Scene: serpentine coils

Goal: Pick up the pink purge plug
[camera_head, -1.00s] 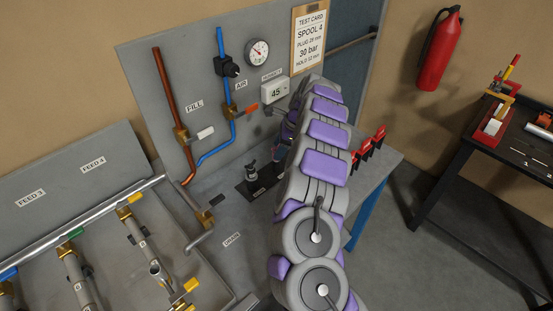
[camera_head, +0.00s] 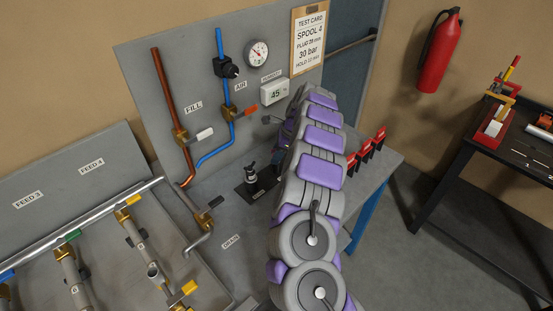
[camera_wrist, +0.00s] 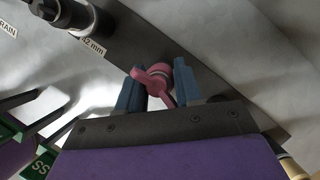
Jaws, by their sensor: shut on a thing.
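The pink purge plug (camera_wrist: 152,77) is in the middle of the wrist view, a small pink piece with a rounded head and a tab. My gripper (camera_wrist: 157,88) is shut on it, with a blue-grey finger on each side. The plug is over or close to a dark flat plate (camera_wrist: 146,46); I cannot tell whether it touches it. In the head view my purple and grey arm reaches toward the bench by the panel and hides most of the gripper; I cannot make out the plug there.
A black cylindrical fitting (camera_head: 251,172) stands on the dark plate, left of my arm; it also shows in the wrist view (camera_wrist: 80,14). Several red clamps (camera_head: 366,153) line the bench's right side. Pipes with valves (camera_head: 130,235) fill the left. A dark table (camera_head: 500,150) stands right.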

